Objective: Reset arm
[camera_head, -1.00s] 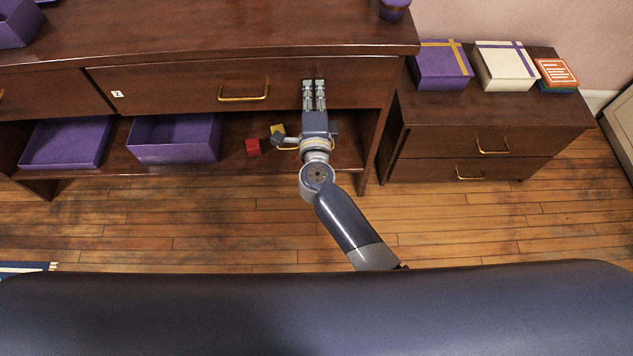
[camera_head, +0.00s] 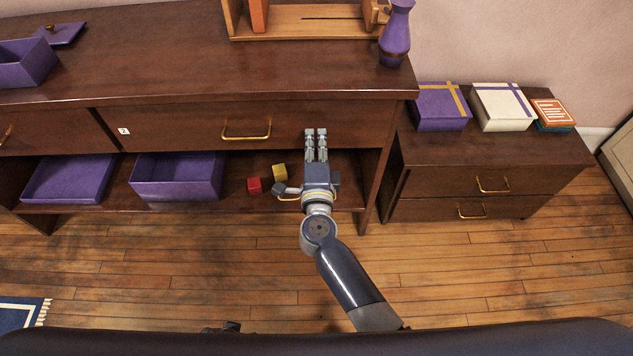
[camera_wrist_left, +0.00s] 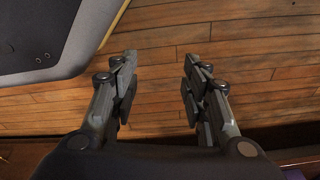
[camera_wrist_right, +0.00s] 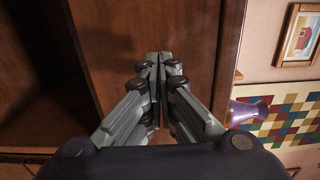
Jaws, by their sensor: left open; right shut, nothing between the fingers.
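My right gripper (camera_head: 316,137) is in front of the right end of the cabinet's drawer (camera_head: 270,126), its fingers together and empty. Whether the fingers touch the drawer front I cannot tell. In the right wrist view, the shut right gripper (camera_wrist_right: 157,65) shows against dark brown wood. My left gripper (camera_wrist_left: 160,70) is open and empty in the left wrist view, over the wooden floor (camera_wrist_left: 230,45).
Purple bins (camera_head: 178,190), a red cube (camera_head: 254,185) and a yellow cube (camera_head: 280,171) are on the lower shelf. A purple vase (camera_head: 396,40) stands at the cabinet top's right end. A side chest (camera_head: 480,160) carries boxes. The floor (camera_head: 200,270) in front is open.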

